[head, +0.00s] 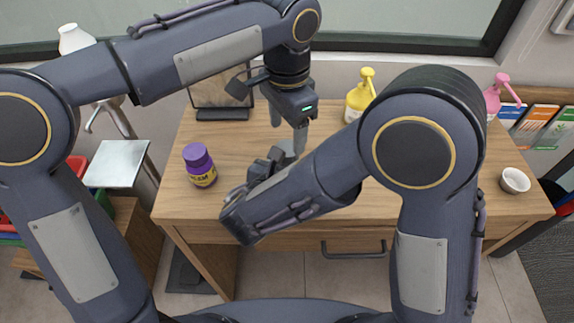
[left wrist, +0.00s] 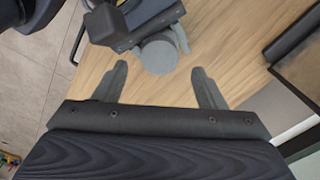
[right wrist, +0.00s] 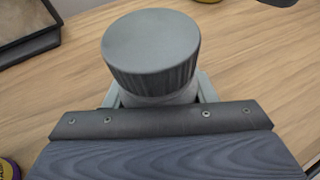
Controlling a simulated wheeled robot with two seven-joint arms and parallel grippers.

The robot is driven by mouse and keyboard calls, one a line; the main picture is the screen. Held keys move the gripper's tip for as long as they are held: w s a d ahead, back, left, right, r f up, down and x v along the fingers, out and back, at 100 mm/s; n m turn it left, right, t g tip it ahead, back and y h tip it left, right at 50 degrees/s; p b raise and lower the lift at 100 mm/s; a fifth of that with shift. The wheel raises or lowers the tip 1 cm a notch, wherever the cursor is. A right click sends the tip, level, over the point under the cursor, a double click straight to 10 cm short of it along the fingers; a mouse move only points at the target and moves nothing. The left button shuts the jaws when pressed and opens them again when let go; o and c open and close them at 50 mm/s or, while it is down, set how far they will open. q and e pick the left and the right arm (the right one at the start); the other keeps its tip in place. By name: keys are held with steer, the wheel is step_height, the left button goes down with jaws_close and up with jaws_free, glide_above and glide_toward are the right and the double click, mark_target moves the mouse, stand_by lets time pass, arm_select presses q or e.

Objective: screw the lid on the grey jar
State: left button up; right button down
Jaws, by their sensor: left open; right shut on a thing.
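The grey jar (right wrist: 160,96) stands upright in the right wrist view with the broad, ribbed grey lid (right wrist: 150,45) on top of it. I cannot tell how tightly the lid is seated. My right gripper (right wrist: 160,98) is shut on the jar body, below the lid. In the left wrist view the lid (left wrist: 158,54) shows from above as a round grey disc. My left gripper (left wrist: 158,74) is open and empty, pointing down above the lid, its fingers apart. In the head view my left gripper (head: 288,128) hangs over the jar, which my right arm partly hides.
A purple-lidded jar (head: 200,166) stands left of the grippers. A framed panel (head: 222,92), a yellow pump bottle (head: 360,95) and a pink pump bottle (head: 494,97) stand at the back. A white bowl (head: 514,181) is at the right. The wooden counter (head: 205,215) is clear in front.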

mark_target(287, 148)
arm_select(q)
steer(key=shift+c, duration=0.3)
steer(key=n, duration=0.3)
steer(key=shift+r, duration=0.35)
steer(key=n, duration=0.2)
steer(key=r+n, duration=0.1)
steer(key=n, duration=0.1)
steer(key=shift+n, duration=0.3)
steer(key=n, duration=0.2)
steer(key=r+n, duration=0.1)
steer(key=n, duration=0.5)
steer(key=shift+r+n, duration=0.3)
steer(key=shift+r, duration=0.1)
steer(key=shift+f, duration=4.05)
